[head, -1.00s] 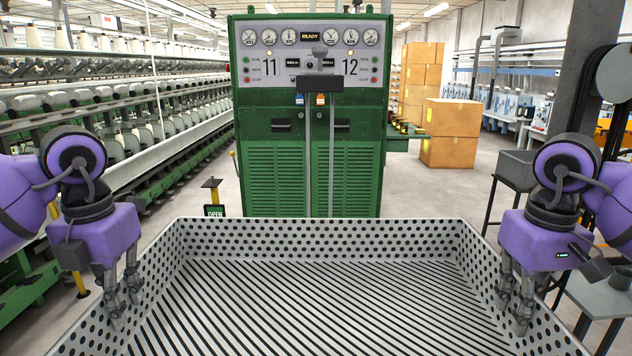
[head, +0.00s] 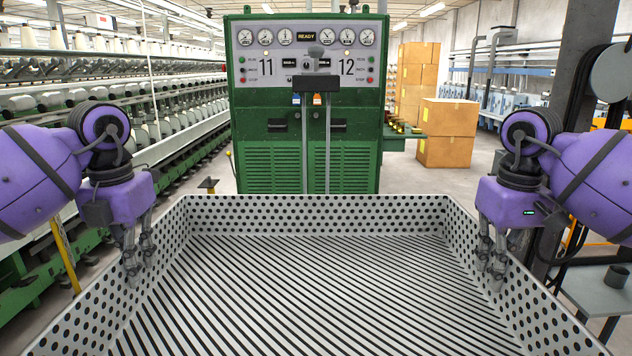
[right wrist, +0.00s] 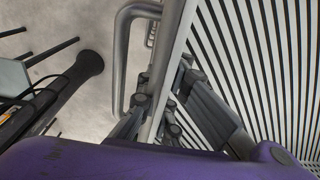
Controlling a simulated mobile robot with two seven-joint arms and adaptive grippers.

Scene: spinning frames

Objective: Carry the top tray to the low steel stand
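The tray (head: 315,214) is a large, empty grey metal tray with perforated walls and a slatted floor. It fills the lower middle of the head view. My left gripper (head: 138,266) is at its left wall and my right gripper (head: 490,268) at its right wall. In the right wrist view the right gripper (right wrist: 160,98) has fingers on both sides of the tray's wall (right wrist: 178,60), beside a tubular handle (right wrist: 123,60). Both grippers look closed on the walls. What is under the tray is hidden. I cannot identify the low steel stand for certain.
A green machine (head: 306,120) with gauges stands straight ahead, beyond the tray. Cardboard boxes (head: 448,135) stand right of it. Spinning frames (head: 100,110) line the left. A grey metal table (head: 600,290) with a cup is at the right edge. Floor (head: 455,180) shows behind the tray's far right.

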